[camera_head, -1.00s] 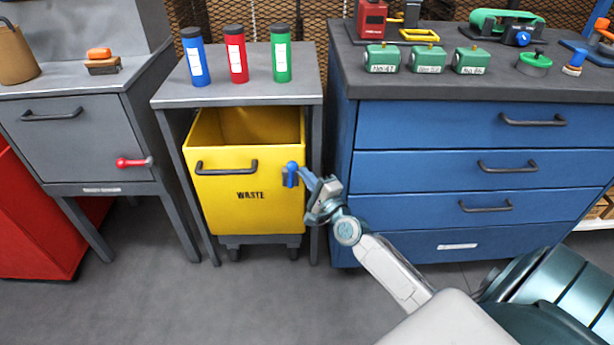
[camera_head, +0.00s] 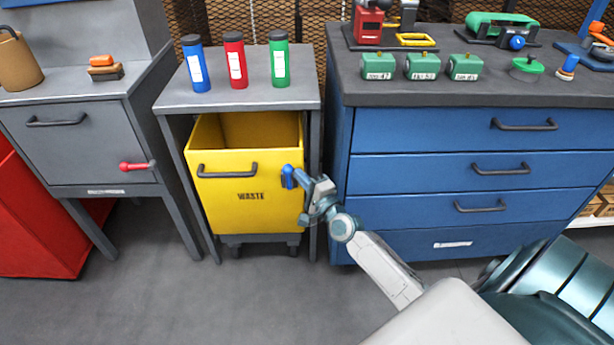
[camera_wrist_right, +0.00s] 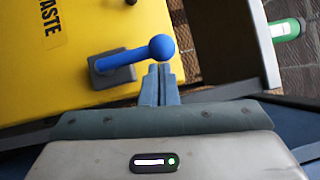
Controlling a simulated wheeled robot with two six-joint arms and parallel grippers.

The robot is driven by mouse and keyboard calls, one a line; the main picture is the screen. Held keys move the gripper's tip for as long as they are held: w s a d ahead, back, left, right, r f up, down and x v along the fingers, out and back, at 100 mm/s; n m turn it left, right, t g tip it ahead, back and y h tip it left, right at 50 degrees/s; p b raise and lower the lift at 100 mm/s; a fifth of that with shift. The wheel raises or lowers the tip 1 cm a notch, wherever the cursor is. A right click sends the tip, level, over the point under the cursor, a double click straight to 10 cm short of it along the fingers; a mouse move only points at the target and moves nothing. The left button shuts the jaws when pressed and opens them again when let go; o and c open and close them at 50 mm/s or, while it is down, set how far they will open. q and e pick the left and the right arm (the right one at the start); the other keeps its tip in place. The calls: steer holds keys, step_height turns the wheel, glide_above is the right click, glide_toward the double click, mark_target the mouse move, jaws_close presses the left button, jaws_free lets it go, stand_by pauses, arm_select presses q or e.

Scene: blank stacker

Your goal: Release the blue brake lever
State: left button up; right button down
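The yellow waste bin (camera_head: 235,215) stands under a small grey table, with the blue brake lever (camera_head: 287,177) at its front right edge. In the right wrist view the blue lever (camera_wrist_right: 135,56) is a rod with a ball end on a dark square base, fixed to the yellow panel. My right gripper (camera_head: 299,178) is right beside the lever. In the wrist view its fingers (camera_wrist_right: 160,72) are together, just short of the ball end and not around it; whether they touch it is unclear. My left gripper is not in view.
The grey table (camera_head: 240,95) above the bin carries blue, red and green bottles. A blue drawer cabinet (camera_head: 420,165) stands close to the right. A grey cabinet with a red lever (camera_head: 137,166) stands left. The floor in front is clear.

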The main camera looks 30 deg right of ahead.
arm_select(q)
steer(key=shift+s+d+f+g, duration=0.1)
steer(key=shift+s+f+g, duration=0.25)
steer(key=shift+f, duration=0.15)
arm_select(e)
steer(key=shift+w+a+r, duration=0.15)
steer(key=shift+a+r, duration=0.05)
steer(key=shift+r, duration=0.1)
